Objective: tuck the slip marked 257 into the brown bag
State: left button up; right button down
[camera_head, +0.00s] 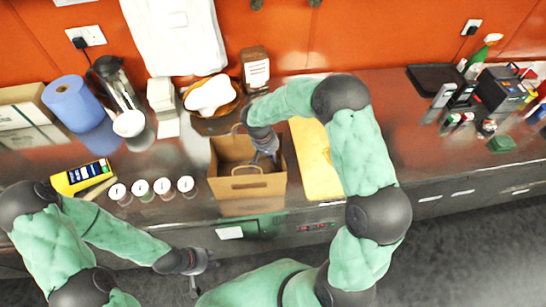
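The brown paper bag (245,187) stands open on the counter, with its handle on the front face. My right gripper (272,158) reaches down into the bag's mouth from the back. Its fingertips are too small and partly hidden to tell whether they are open or shut or hold anything. My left gripper (208,276) hangs low in front of the counter, its fingers apart and nothing seen between them. I cannot make out a slip marked 257; no number is readable in this view.
A yellow board (315,165) lies right of the bag, partly behind my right arm. Several white-lidded jars (140,188) and a yellow box (82,177) stand to the left. Behind the bag are a basket (212,98) and a brown card holder (256,70).

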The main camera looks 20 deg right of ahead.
jog(key=shift+f+b, duration=0.5)
jog(key=shift+f, duration=0.15)
jog(key=c, duration=1.4)
grip_release()
jog(key=shift+o, duration=0.2)
jog(key=d+p+v, duration=0.1)
jog(key=p+v, duration=0.3)
jog(key=v, duration=0.3)
jog(key=s+d+r+p+v, duration=0.1)
jog(key=p+v, duration=0.3)
jog(key=v, duration=0.4)
jog(key=shift+d+r, duration=0.25)
jog(key=shift+d, duration=0.45)
jog(key=shift+s, duration=0.2)
